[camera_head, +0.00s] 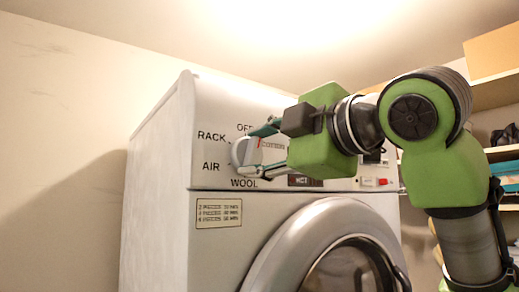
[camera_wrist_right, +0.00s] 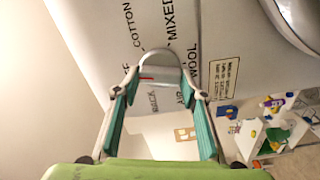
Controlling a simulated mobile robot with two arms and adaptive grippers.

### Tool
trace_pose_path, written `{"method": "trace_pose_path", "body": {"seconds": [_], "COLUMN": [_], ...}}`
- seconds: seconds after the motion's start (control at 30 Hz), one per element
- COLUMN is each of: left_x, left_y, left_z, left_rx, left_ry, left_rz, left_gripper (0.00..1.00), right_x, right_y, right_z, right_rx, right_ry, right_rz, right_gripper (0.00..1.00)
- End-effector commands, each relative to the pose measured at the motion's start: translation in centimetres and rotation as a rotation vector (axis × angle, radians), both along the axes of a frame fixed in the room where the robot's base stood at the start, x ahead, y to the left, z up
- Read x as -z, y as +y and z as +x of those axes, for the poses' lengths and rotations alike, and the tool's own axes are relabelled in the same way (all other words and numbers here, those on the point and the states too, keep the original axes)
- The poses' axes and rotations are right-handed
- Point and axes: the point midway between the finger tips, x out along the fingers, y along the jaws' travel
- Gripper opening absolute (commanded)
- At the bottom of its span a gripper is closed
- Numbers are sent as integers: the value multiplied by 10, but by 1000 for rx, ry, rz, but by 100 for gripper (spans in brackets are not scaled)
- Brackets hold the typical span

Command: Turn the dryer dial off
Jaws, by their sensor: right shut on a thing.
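The dryer (camera_head: 160,170) is a white front-loading machine. Its grey round dial (camera_head: 238,152) sits on the upper front panel, ringed by the labels OFF, RACK, AIR and WOOL. It also shows in the right wrist view (camera_wrist_right: 160,68), with COTTON, MIXED and WOOL around it. A red mark on the dial points roughly toward the OFF side; its exact setting cannot be told. My right gripper (camera_head: 250,152) has one finger above and one below the dial, shut on it. In the right wrist view its fingertips (camera_wrist_right: 160,90) flank the dial. My left gripper is out of view.
The round dryer door (camera_head: 268,250) is below the panel. A red switch (camera_head: 382,182) is at the panel's right. Shelves with items (camera_head: 500,152) stand behind my right arm. The wall (camera_head: 60,120) left of the dryer is bare. A white shelf unit with small items (camera_wrist_right: 275,135) shows in the wrist view.

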Motion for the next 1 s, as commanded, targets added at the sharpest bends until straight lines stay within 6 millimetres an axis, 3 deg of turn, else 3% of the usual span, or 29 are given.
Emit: {"method": "trace_pose_path", "body": {"seconds": [0.4, 1.0], "left_x": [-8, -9], "left_y": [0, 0], "left_z": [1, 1], "left_rx": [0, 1], "left_ry": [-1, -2], "left_rz": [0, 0], "left_gripper": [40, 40], "right_x": [-1, -1], "right_y": [0, 0], "right_z": [0, -1], "right_rx": [1, 1], "right_ry": [-134, -159], "right_rz": [-176, -208], "right_gripper": [17, 17]}}
